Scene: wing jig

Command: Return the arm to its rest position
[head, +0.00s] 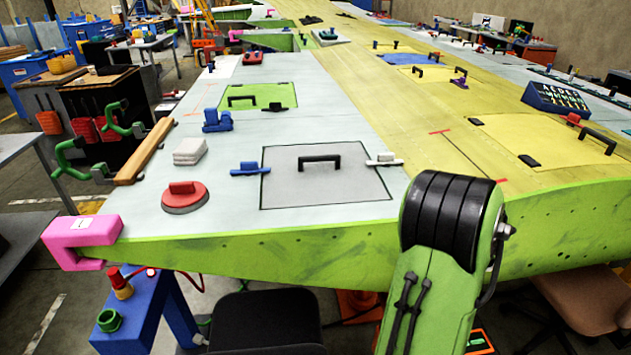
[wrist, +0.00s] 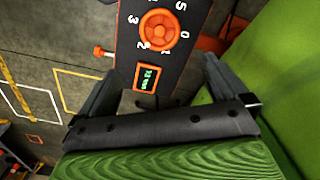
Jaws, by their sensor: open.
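My green arm with its black ribbed joint (head: 447,220) stands at the lower right of the head view, in front of the wing's near green edge. The gripper is not visible in that view. In the wrist view my gripper (wrist: 160,70) is open, its two dark fingers spread apart. Beyond and between the fingers is a dark panel (wrist: 125,45) with an orange dial and a small lit display. I cannot tell its distance, but no finger visibly clamps it. A plain green surface (wrist: 285,85) is close on the right side.
The wing (head: 330,240) fills the middle of the head view. A grey hatch panel (head: 320,185), a red round tool (head: 185,197) and a pink clamp (head: 80,235) are on it. A dark seat (head: 265,320) and a blue stand (head: 150,315) are below its near edge.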

